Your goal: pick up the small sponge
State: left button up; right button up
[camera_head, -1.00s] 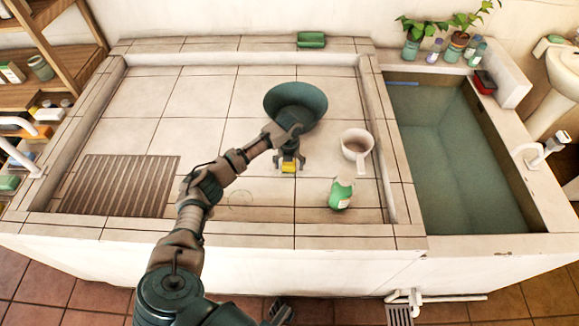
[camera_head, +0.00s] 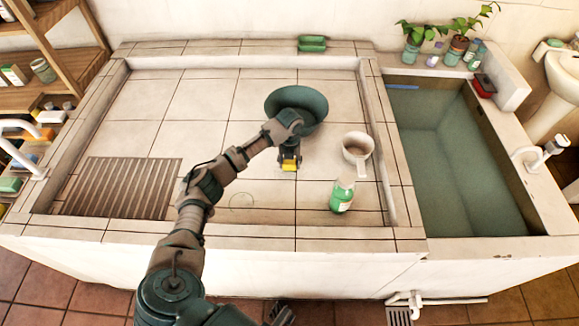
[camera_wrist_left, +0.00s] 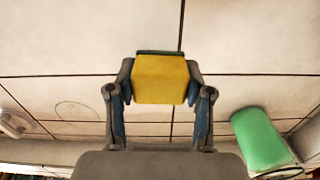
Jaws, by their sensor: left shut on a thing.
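The small sponge (camera_head: 289,168), yellow with a dark green layer, is at the tiled washbasin counter (camera_head: 190,130), in front of the big teal bowl (camera_head: 296,104). My left gripper (camera_head: 289,160) is shut on it from above. In the left wrist view the sponge (camera_wrist_left: 160,80) sits between the two fingertips, its yellow face toward the camera and the green edge beyond. Whether it touches the tiles cannot be told. My right gripper is not clearly seen.
A ribbed drain area (camera_head: 118,187) is at left, a deep basin (camera_head: 445,160) at right. Green soap bars (camera_head: 312,44) lie on the back ledge. The tiles left of the gripper are clear.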

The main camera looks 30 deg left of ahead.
pick_arm(q)
jog(key=s+d+p, duration=0.1)
jog(key=s+d, duration=0.2)
jog(key=s+d+r+p, duration=0.1)
jog(key=s+d, duration=0.3)
jog(key=s+d+r, duration=0.1)
jog(key=s+d, duration=0.3)
jog(key=shift+s+d+r+p, duration=0.15)
jog(key=shift+s+p, duration=0.1)
jog(key=shift+p, duration=0.15)
pick_arm(e)
notch_tip(320, 180, down, 8)
jog(key=s, duration=0.1)
jog(key=shift+s, duration=0.25)
jog(key=shift+d+f, duration=0.1)
